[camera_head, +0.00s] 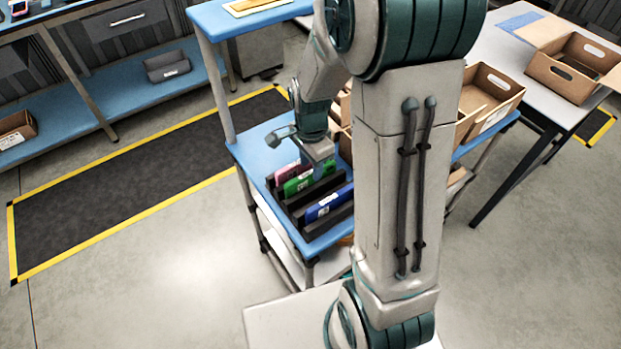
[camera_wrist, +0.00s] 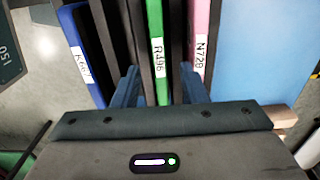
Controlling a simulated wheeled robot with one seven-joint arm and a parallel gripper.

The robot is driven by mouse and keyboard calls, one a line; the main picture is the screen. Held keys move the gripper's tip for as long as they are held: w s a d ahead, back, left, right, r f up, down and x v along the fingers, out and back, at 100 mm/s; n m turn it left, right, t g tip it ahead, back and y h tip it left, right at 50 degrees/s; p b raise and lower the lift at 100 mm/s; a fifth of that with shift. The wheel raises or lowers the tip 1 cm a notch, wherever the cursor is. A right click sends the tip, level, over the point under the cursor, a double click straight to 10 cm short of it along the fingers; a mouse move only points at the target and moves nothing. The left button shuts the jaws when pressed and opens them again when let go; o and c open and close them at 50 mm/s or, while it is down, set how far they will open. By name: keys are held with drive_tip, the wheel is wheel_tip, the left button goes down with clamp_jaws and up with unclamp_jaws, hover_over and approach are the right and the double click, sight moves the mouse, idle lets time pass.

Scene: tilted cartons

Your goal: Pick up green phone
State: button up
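The green phone (camera_head: 297,183) stands on edge in a black slotted rack (camera_head: 342,214) on the blue-topped cart. In the wrist view the green phone (camera_wrist: 157,55) bears a white label reading R496. My gripper (camera_head: 318,158) is over the rack at the green phone. In the wrist view the fingers of my gripper (camera_wrist: 160,88) are apart, one on each side of the green phone, with gaps visible. The phone's lower part is hidden in its slot.
A blue item (camera_wrist: 82,55) stands left of the green phone, and a pink item (camera_wrist: 200,40) close on its right. Black dividers (camera_wrist: 118,40) separate slots. Cardboard boxes (camera_head: 488,98) are behind my arm. Blue cart surface (camera_wrist: 250,60) is bare right of the rack.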

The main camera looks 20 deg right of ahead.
sight(311, 181)
drive_tip(key=shift+f, duration=1.15)
clamp_jaws()
